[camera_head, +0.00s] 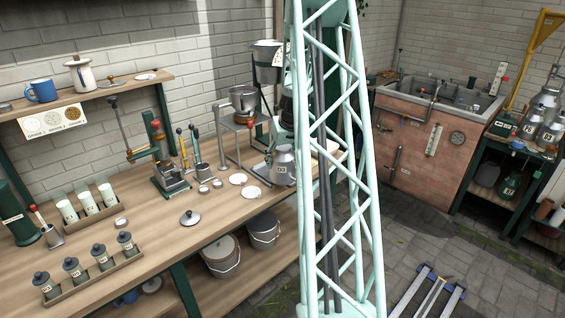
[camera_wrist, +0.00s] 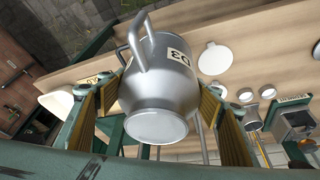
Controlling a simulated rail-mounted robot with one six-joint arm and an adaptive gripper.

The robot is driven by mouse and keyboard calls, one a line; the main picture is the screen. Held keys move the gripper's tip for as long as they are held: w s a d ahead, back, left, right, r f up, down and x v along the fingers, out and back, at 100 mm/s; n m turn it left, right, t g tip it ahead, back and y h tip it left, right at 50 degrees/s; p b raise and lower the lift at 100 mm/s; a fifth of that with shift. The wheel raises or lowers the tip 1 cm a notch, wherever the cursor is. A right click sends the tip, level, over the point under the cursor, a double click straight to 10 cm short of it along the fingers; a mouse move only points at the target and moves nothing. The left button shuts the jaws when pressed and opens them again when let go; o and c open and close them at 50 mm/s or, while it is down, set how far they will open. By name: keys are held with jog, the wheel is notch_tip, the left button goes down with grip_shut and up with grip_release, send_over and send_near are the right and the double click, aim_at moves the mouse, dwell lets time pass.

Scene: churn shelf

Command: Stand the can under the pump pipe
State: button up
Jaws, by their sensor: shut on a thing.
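A grey metal can with a D3 label (camera_wrist: 165,70) fills the middle of the wrist view, its handle toward the top of the picture. My gripper (camera_wrist: 160,95) is shut on it, with wood-faced jaws on both sides of its body. In the head view the can (camera_head: 283,170) shows at the bench's right part, just left of my pale green lattice arm. I cannot tell whether it touches the bench. A brick trough (camera_head: 425,152) at the back right has pipework on it, including a pipe at its front (camera_head: 433,103). I cannot tell which part is the pump pipe.
The wooden bench (camera_head: 225,212) carries a green press (camera_head: 168,178), a pot on a stand (camera_head: 243,98), jar racks and loose lids. More metal cans (camera_head: 548,98) stand on the right shelf. The paved floor (camera_head: 425,235) between bench and trough is mostly clear.

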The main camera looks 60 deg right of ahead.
jog(key=w+a+r+n+y, duration=0.1)
jog(key=w+a+r+n, duration=0.1)
jog(key=w+a, duration=0.6)
jog(key=w+a+r+n+t+b, duration=0.15)
jog(key=w+a, duration=0.35)
jog(key=a, duration=0.6)
jog(key=w+a+r+n+y, duration=0.1)
jog(key=w+a+r+n, duration=0.1)
jog(key=w+a, duration=0.6)
jog(key=w+a+r+n+y, duration=0.1)
jog(key=a+r+n, duration=0.1)
jog(key=a, duration=1.4)
jog(key=w+a+r+n+y, duration=0.1)
jog(key=a+n, duration=0.3)
jog(key=a, duration=1.3)
jog(key=shift+w+r+b, duration=0.3)
jog(key=shift+w+r, duration=0.2)
jog(key=shift+r, duration=0.3)
jog(key=shift+a+g, duration=0.15)
jog(key=shift+g, duration=0.1)
